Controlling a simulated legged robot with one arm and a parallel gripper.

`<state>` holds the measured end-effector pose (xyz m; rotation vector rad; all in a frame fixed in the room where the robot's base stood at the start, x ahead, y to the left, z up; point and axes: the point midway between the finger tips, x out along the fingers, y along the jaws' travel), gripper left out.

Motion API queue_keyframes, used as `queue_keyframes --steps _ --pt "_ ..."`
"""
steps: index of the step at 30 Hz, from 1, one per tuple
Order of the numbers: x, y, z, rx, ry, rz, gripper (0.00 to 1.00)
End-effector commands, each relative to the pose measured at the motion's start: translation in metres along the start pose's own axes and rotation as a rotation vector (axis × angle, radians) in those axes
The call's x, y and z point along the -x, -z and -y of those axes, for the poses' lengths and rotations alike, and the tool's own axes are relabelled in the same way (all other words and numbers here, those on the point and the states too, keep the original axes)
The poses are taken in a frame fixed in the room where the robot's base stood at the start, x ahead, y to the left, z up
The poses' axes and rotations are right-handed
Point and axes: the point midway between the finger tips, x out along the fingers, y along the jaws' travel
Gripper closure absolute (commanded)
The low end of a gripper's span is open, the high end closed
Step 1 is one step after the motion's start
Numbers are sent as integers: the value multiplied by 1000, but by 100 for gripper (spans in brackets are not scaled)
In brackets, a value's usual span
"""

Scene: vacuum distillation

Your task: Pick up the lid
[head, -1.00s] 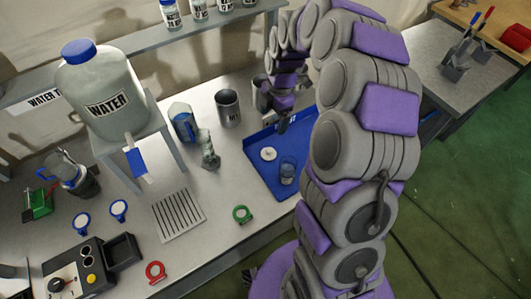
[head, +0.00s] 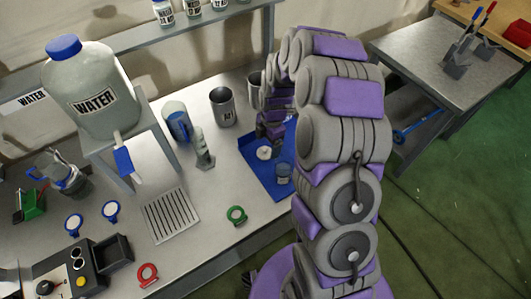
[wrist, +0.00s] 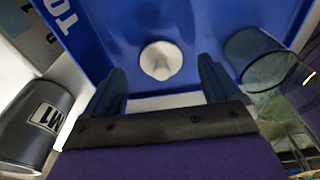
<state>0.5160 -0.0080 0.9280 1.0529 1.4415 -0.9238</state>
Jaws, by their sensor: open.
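The lid, a small white disc with a raised knob, lies in the blue tray (head: 257,177). The lid (head: 264,153) is left of my arm in the head view. In the wrist view the lid (wrist: 161,60) is centred between and just beyond my gripper's fingers. My gripper (wrist: 160,82) is open and empty, with its two dark fingers on either side and apart from the lid. In the head view my arm hides most of the gripper.
A clear glass beaker (head: 284,173) stands in the tray near the lid, close to the right finger in the wrist view (wrist: 268,62).

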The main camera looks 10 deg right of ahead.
Motion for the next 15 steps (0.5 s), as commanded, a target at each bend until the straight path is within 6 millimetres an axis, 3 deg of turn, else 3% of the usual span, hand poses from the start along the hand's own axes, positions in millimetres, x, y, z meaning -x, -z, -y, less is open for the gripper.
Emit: queue_keyframes --steps 6,12,15 --pt "-30 5 1 1 6 3 10" --pt "-30 5 1 1 4 3 10" --pt "-30 4 1 1 4 2 18"
